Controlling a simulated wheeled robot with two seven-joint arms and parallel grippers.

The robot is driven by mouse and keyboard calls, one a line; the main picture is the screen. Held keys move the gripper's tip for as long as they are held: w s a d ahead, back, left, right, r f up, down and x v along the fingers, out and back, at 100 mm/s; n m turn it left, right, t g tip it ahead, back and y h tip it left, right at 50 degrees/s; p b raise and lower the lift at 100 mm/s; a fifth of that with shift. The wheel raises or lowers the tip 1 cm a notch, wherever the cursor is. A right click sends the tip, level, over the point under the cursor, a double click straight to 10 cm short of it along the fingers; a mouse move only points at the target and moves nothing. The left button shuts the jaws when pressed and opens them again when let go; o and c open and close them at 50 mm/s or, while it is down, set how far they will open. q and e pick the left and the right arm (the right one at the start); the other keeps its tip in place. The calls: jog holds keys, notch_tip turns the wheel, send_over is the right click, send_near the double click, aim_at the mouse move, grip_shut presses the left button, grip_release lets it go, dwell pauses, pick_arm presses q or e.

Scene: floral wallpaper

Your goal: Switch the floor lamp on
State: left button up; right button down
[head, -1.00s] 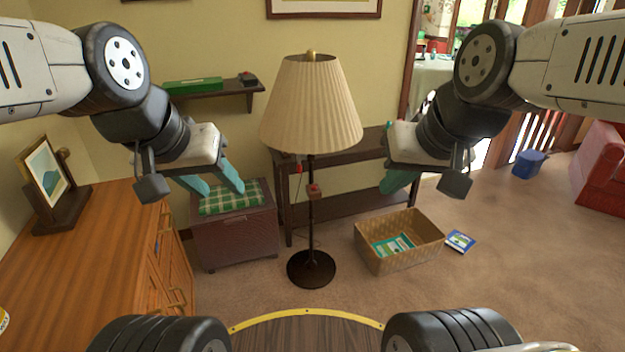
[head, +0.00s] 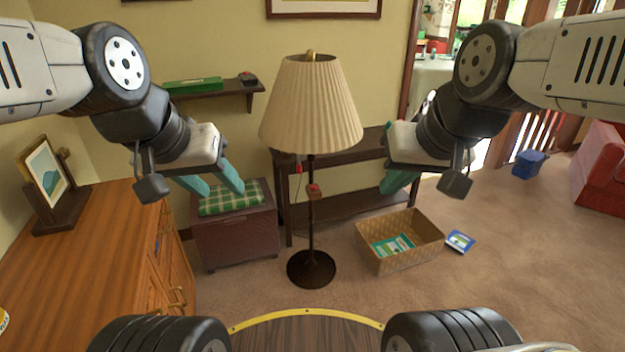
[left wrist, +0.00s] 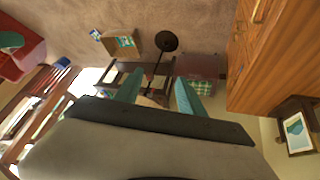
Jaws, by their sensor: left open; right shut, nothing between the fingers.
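The floor lamp stands upright in front of me. It has a pleated cream shade (head: 311,105), a thin dark pole (head: 311,225) and a round dark base (head: 311,269). A small red switch box (head: 313,190) sits on the pole below the shade. My left gripper (head: 216,188) is open and empty, left of the lamp and apart from it. In the left wrist view its teal fingers (left wrist: 158,95) are spread, with the lamp base (left wrist: 167,41) beyond them. My right gripper (head: 392,185) is shut and empty, right of the lamp and apart from it.
A dark console table (head: 345,208) stands behind the lamp. A brown chest (head: 238,240) with a green plaid cushion is left of it, a woven basket (head: 385,258) right of it. A wooden dresser (head: 90,265) fills the left. Carpet between lamp and me is clear.

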dwell(0.8)
pick_arm(q)
grip_shut()
dwell(1.5)
